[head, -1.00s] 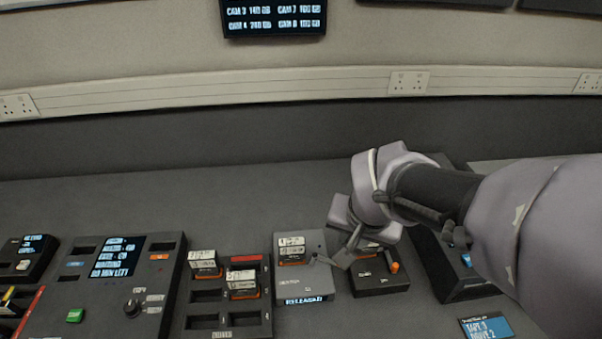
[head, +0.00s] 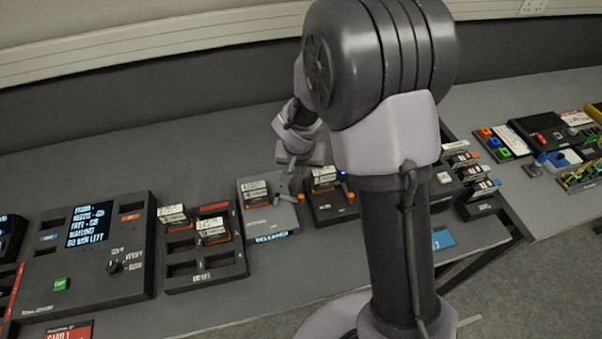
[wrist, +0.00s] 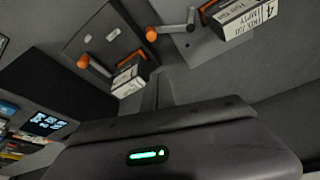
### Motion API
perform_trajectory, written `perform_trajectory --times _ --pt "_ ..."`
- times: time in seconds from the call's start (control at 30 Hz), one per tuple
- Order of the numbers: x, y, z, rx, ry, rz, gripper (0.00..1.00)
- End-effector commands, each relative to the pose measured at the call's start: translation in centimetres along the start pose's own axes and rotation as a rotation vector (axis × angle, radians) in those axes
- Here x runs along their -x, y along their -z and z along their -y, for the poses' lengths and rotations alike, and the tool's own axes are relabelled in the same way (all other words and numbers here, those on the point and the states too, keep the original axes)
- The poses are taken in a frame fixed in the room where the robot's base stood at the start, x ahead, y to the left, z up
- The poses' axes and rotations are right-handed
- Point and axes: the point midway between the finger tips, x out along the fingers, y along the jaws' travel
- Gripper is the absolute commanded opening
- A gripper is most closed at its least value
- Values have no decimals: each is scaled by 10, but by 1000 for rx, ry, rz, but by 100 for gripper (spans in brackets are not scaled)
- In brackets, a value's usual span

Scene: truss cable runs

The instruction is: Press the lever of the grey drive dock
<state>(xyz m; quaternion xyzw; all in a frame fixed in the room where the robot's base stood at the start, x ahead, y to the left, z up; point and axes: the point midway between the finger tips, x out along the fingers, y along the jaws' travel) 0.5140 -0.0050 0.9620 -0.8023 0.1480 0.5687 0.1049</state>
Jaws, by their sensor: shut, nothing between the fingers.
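The grey drive dock (head: 262,218) sits on the bench left of my arm, with a lit strip reading "RELEASED" on its front. A white-labelled drive with an orange base (head: 256,193) sits in it. Its lever (head: 286,196) is at the dock's right side, with an orange knob. In the wrist view the grey dock (wrist: 200,48) and its lever with orange knob (wrist: 152,33) show at the top. My gripper (head: 289,178) is shut and empty, above and behind the lever; contact cannot be told.
A dark dock (head: 330,211) with its own drive and orange-knobbed lever stands close right of the grey dock. A card rack (head: 206,262) and a control panel (head: 88,270) stand to the left. The bench behind (head: 150,150) is clear.

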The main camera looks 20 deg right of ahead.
Motion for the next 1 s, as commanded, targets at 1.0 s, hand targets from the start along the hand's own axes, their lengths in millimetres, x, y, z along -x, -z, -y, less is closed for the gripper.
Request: perform_trajectory --times 1.0 --pt "-55 -38 0 0 0 0 0"
